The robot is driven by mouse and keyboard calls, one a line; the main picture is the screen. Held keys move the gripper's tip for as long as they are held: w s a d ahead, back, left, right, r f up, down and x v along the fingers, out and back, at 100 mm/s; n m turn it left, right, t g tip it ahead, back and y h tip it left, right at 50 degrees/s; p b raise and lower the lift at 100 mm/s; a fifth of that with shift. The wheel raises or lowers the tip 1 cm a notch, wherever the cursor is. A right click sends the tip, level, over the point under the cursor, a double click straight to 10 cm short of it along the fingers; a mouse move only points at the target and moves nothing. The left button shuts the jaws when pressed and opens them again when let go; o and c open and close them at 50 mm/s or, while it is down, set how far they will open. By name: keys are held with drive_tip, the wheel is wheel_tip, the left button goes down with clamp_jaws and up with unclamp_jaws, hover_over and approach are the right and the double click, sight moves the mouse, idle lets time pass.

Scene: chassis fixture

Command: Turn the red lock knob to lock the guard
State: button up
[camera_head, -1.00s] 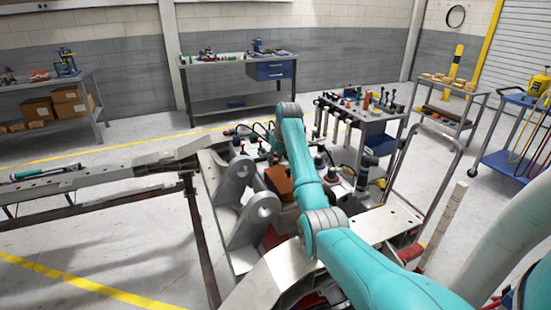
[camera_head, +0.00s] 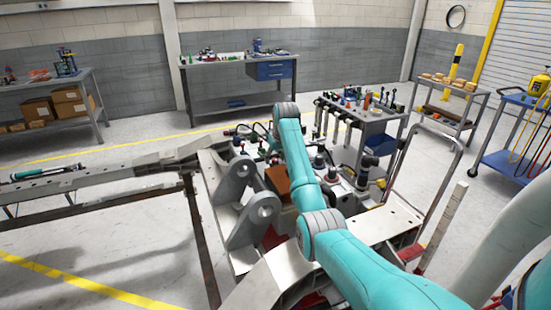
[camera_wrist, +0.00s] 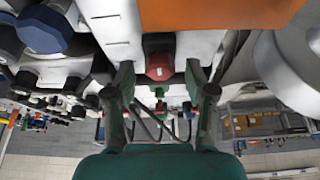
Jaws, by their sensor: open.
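The red lock knob (camera_wrist: 159,66) shows in the wrist view, a rounded red part with a small white mark, set against a pale metal surface. My gripper (camera_wrist: 160,76) is open, with one dark green finger on each side of the knob. Gaps show between the fingers and the knob; I cannot tell whether the tips reach its depth. In the head view my teal arm extends over the chassis fixture (camera_head: 237,180), and the gripper and red knob are hidden behind it or too small to make out. I cannot identify the guard with certainty.
An orange block (camera_wrist: 220,14) lies close beside the knob in the wrist view; it appears brown-orange in the head view (camera_head: 277,180). A large grey rounded metal part (camera_wrist: 295,60) stands right. Dark cables (camera_wrist: 148,122) and small green fittings (camera_wrist: 189,109) lie beyond the fingers.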

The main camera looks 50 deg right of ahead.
drive_tip(key=v, duration=1.2)
drive_tip(key=shift+w+f, duration=0.1)
